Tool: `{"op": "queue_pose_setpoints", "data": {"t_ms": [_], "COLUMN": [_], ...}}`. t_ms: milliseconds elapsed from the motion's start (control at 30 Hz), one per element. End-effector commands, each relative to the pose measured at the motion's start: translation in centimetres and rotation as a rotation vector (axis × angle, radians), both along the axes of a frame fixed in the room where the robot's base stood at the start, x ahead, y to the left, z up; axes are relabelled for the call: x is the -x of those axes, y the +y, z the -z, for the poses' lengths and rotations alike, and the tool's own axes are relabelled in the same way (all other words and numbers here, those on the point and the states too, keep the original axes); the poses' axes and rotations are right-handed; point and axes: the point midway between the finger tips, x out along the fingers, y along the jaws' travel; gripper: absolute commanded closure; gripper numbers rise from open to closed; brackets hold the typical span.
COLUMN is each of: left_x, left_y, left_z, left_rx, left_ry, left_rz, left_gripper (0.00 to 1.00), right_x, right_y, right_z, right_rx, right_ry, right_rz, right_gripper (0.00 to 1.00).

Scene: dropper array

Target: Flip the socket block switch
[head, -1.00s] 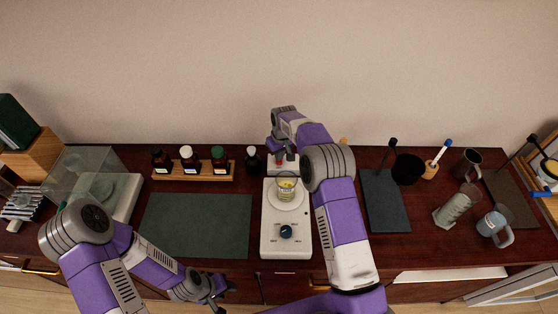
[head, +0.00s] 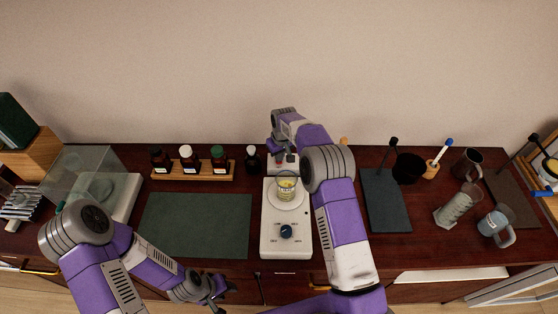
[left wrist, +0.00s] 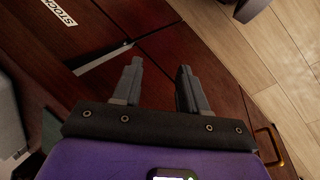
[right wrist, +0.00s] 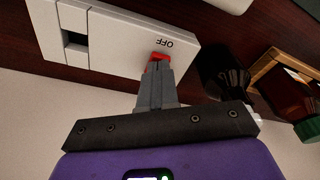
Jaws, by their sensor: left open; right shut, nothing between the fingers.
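The white socket block (right wrist: 110,38) lies on the dark wood top, with a dark socket recess and a red switch (right wrist: 159,57) beside the printed word OFF. My right gripper (right wrist: 155,72) is shut and empty, its fingertips at the red switch and partly covering it; they look to be touching it. In the head view the socket block (head: 291,168) sits behind the stirrer, mostly hidden by my right arm. The way the switch is tilted cannot be told. My left gripper (left wrist: 160,75) is open and empty, low at the bench's front edge.
The white stirrer (head: 285,245) with a glass beaker (head: 286,188) stands just in front of the block. Brown bottles (head: 189,157) in a wooden rack and a dark bottle (head: 252,160) stand to its left. A green mat (head: 197,225) lies clear at left.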

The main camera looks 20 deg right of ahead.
Motion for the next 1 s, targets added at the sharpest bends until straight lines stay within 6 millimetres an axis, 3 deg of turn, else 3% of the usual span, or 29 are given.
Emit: {"op": "queue_pose_setpoints", "data": {"t_ms": [567, 1000], "left_x": [0.0, 0.0], "left_y": [0.0, 0.0], "left_z": [0.5, -1.1], "left_rx": [0.0, 0.0], "left_ry": [0.0, 0.0], "left_rz": [0.0, 0.0], "left_gripper": [0.57, 0.57], "right_x": [0.0, 0.0], "right_y": [0.0, 0.0], "right_z": [0.8, -2.1], "right_rx": [0.0, 0.0], "right_ry": [0.0, -0.001], "right_rz": [0.0, 0.0], "right_gripper": [1.0, 1.0]}}
